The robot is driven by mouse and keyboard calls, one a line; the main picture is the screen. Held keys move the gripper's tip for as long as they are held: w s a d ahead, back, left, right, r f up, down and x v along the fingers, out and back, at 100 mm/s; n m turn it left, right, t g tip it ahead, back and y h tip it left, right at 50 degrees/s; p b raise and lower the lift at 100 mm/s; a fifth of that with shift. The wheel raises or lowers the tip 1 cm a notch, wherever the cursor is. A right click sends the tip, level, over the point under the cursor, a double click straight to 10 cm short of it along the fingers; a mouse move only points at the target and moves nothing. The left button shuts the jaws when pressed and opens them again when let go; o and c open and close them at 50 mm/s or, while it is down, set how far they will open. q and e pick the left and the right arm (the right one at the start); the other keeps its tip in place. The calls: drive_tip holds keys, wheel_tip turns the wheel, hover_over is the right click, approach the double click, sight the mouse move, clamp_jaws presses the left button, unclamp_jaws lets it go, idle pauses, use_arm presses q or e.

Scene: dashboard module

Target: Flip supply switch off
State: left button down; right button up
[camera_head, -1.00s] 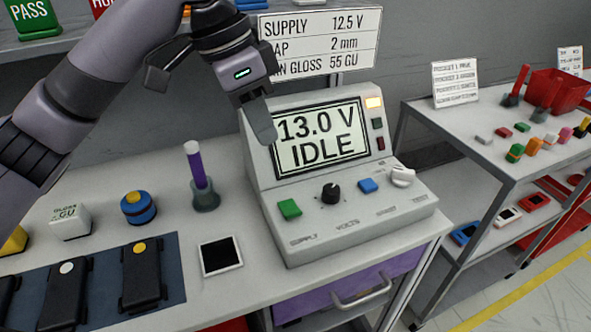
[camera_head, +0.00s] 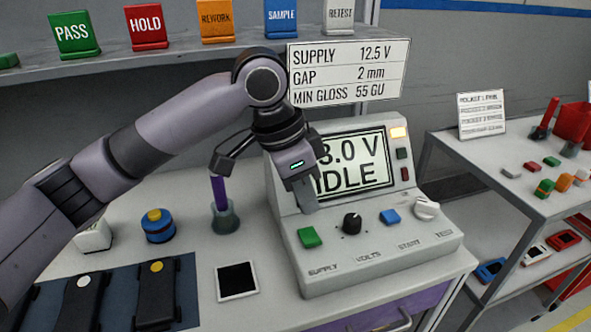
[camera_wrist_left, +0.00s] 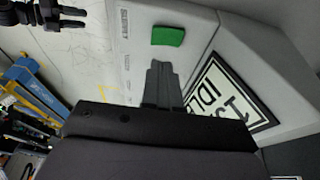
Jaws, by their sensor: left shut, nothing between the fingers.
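The supply switch is a green rocker (camera_head: 309,237) at the left of the grey console's (camera_head: 370,262) sloped front panel, above the label SUPPLY. The display (camera_head: 362,178) reads IDLE, with its voltage partly hidden by my arm. My left gripper (camera_head: 309,208) is shut and empty, pointing down just above and behind the green switch. In the left wrist view the green switch (camera_wrist_left: 168,36) lies a little beyond the shut fingertips (camera_wrist_left: 160,66), with a visible gap. My right gripper is not in view.
A black knob (camera_head: 352,223), a blue button (camera_head: 390,217) and a white rotary knob (camera_head: 426,208) sit right of the switch. A purple-handled tool in a holder (camera_head: 226,216) and a dark square plate (camera_head: 238,281) are on the bench to the left.

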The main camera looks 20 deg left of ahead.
sight(315, 239)
use_arm(q)
drive_tip(key=x, duration=0.3)
drive_tip(key=s+x, duration=0.1)
drive_tip(key=x, duration=0.1)
drive_tip(key=shift+a+f, duration=0.15)
drive_tip(key=shift+a, duration=0.15)
